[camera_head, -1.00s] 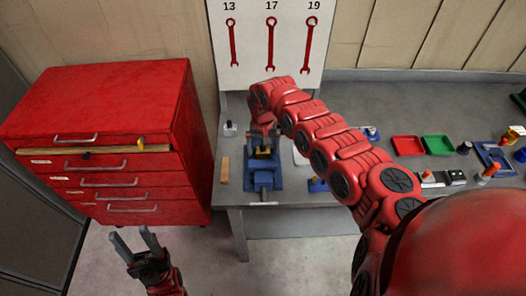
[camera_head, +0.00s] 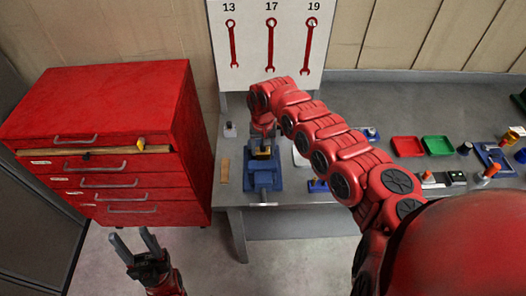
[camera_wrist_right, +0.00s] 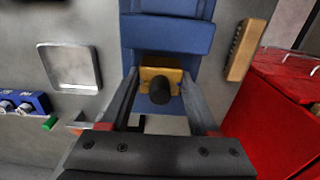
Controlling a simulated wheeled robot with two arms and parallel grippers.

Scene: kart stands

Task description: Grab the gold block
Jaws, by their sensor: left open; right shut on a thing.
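The gold block (camera_head: 264,151) sits at the blue vise (camera_head: 264,180) on the grey bench. In the right wrist view the gold block (camera_wrist_right: 175,76) has a dark round knob on its near face and lies between my fingers, in front of the blue vise (camera_wrist_right: 165,35). My right gripper (camera_head: 262,143) reaches down over the vise and is shut on the gold block; its fingers also show in the right wrist view (camera_wrist_right: 161,79). I cannot tell whether the block still touches the vise. My left gripper (camera_head: 132,236) is open and empty, low in front of the red cabinet.
The red drawer cabinet (camera_head: 110,130) stands left of the bench (camera_head: 300,222). A wooden piece (camera_head: 225,171) lies left of the vise. Red (camera_head: 407,146) and green (camera_head: 438,145) trays and small parts lie further right. My right arm hides part of the bench.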

